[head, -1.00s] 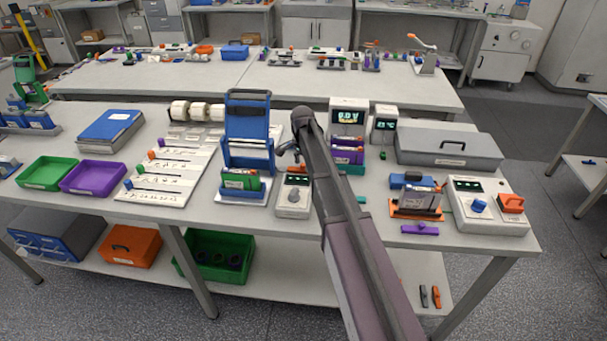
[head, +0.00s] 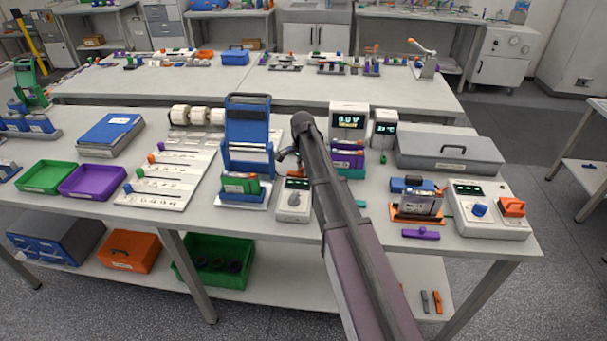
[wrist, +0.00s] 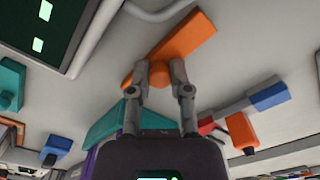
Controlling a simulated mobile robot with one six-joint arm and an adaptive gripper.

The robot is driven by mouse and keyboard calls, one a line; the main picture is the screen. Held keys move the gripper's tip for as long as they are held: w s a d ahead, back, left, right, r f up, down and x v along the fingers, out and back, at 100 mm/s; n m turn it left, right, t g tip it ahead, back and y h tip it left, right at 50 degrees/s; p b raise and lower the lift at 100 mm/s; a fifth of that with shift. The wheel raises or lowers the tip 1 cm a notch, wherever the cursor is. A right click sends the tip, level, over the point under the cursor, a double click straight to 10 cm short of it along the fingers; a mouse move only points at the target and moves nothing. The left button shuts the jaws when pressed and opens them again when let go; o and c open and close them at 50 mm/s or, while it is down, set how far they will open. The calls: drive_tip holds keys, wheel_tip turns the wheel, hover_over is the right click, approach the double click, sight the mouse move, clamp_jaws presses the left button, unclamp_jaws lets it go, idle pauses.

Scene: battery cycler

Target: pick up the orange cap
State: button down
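An orange part, which I take to be the orange cap (wrist: 187,45), shows in the wrist view as a long flat bar with a rounded end by my fingertips. My gripper (wrist: 159,68) has its two fingers apart, one on each side of the bar's lower end. I cannot tell whether they touch it. In the head view my gripper (head: 288,155) hangs behind the small grey tester, and a small orange patch (head: 293,170) shows just below it. Most of the cap is hidden there.
The grey tester (head: 293,203) stands in front of my gripper. A blue stand (head: 247,135) is close on the left. Purple and teal blocks (head: 347,158) and a voltage display (head: 348,118) are close on the right. Another orange piece (wrist: 241,131) shows in the wrist view.

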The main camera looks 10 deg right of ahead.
drive_tip(key=shift+r, duration=0.15)
idle(0.3)
wheel_tip(320, 180, up, 10)
drive_tip(key=p, duration=1)
idle(0.7)
